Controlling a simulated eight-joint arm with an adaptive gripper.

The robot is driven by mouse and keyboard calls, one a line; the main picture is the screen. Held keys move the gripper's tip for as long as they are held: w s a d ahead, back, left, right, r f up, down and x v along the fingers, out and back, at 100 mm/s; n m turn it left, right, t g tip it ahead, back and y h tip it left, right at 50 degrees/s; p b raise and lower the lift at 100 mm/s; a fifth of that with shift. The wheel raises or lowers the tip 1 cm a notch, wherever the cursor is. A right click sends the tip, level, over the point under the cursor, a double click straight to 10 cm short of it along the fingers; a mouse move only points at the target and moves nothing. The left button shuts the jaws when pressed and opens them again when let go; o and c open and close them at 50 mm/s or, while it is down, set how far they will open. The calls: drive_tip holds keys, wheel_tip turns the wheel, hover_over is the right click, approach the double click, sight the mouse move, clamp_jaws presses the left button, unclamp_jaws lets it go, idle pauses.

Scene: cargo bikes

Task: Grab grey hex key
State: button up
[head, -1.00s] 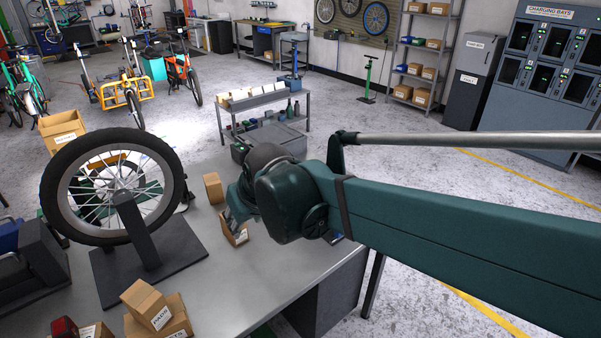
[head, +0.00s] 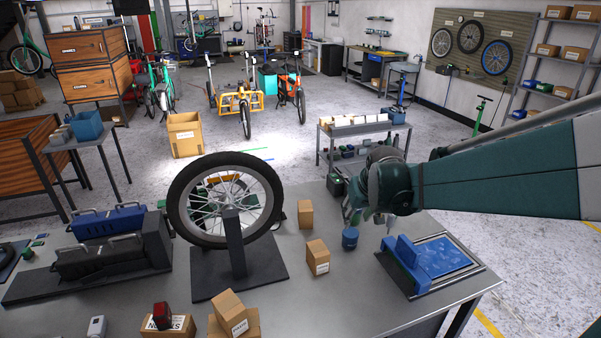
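I cannot make out a grey hex key anywhere in the head view. My gripper (head: 369,218) hangs from the dark green arm above the back right part of the grey workbench (head: 325,290). It is small and partly hidden by the wrist, so whether it is open or shut is unclear. A blue cylinder (head: 350,239) stands on the bench just below and left of it. A blue fixture on a flat plate (head: 440,258) lies to its right.
A spoked wheel on a black stand (head: 237,245) fills the bench's middle. Small cardboard boxes (head: 317,257) stand between it and my gripper, with more boxes (head: 232,315) at the front. A dark case with handles (head: 110,255) lies left. A shelf cart (head: 365,130) stands behind.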

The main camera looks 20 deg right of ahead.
drive_tip(key=w+d+f+p, duration=0.3)
drive_tip(key=w+d+p, duration=0.15)
drive_tip(key=d, duration=0.65)
drive_tip(key=m+g+p, duration=0.1)
drive_tip(key=p, duration=0.2)
hover_over(393, 215)
drive_tip(key=s+a, duration=0.1)
drive_tip(key=s, duration=0.1)
wheel_tip(393, 215, down, 5)
drive_tip(key=shift+a+r, duration=0.1)
drive_tip(key=shift+r, duration=0.05)
drive_tip(key=shift+d+f, duration=0.25)
drive_tip(key=shift+f, duration=0.1)
drive_tip(key=shift+x, duration=1.2)
drive_tip(key=shift+f, duration=0.1)
drive_tip(key=shift+x, duration=2.5)
drive_tip(key=c, duration=1)
